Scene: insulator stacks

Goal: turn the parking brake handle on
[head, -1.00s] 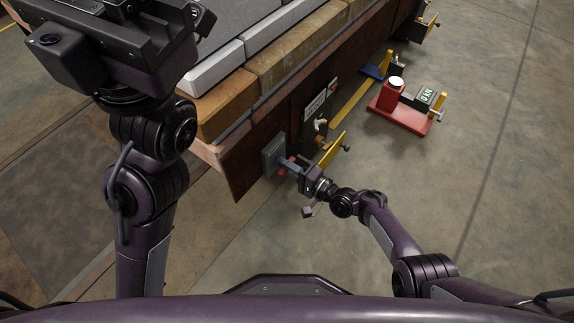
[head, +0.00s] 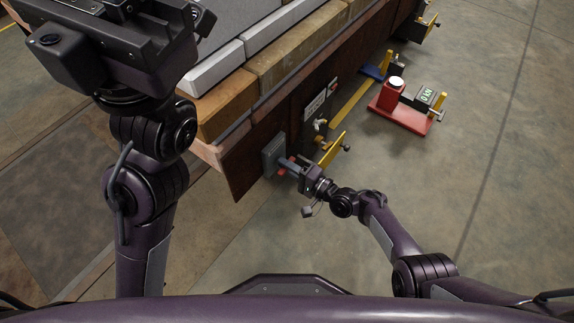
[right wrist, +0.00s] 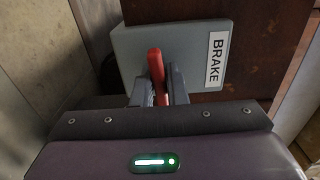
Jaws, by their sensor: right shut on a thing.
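The parking brake handle is a red lever (right wrist: 156,72) on a grey box (right wrist: 136,43) with a white BRAKE label (right wrist: 216,60). In the right wrist view it stands nearly upright, leaning slightly, between the fingers of my right gripper (right wrist: 160,88). The gripper is shut on it. In the head view the grey box (head: 273,153) is on the dark side panel, and my right gripper (head: 290,168) reaches it from the right, covering most of the handle. My left gripper (head: 125,35) is raised at the top left, and its fingertips do not show clearly.
A deck with wooden beams (head: 225,103) runs above the brake box. A yellow bar (head: 332,148) and a small valve (head: 320,124) are close to my right gripper. A red stand (head: 402,112) with a display is on the floor farther right.

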